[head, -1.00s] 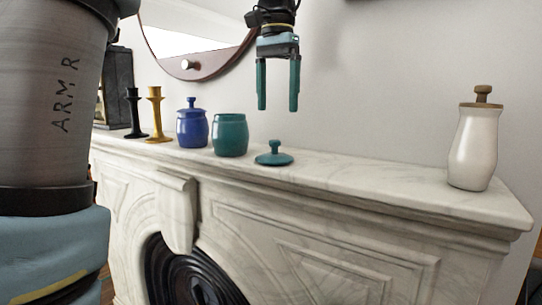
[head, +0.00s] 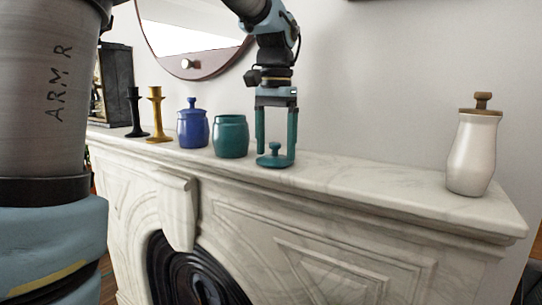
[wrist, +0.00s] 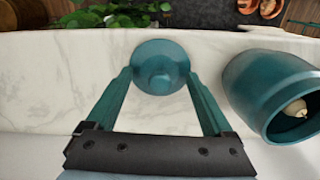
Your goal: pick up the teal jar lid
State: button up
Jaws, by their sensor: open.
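The teal jar lid (head: 275,158) lies on the marble mantel with its knob up, to the right of the open teal jar (head: 231,137). My gripper (head: 276,154) is lowered over the lid and open, with one finger on each side of the knob. In the wrist view the lid (wrist: 160,67) shows between and just beyond my fingertips (wrist: 157,75). The teal jar (wrist: 268,98) is close to the right finger there, with a small pale object inside it. I cannot tell whether the fingers touch the lid.
A blue lidded jar (head: 193,124), a yellow candlestick (head: 157,115) and a black candlestick (head: 135,113) stand left of the teal jar. A white jar with a wooden lid (head: 473,150) stands far right. The mantel (head: 380,185) between is clear.

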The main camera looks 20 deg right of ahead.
jog(key=shift+c, duration=0.3)
jog(key=shift+f, duration=0.1)
grip_shut()
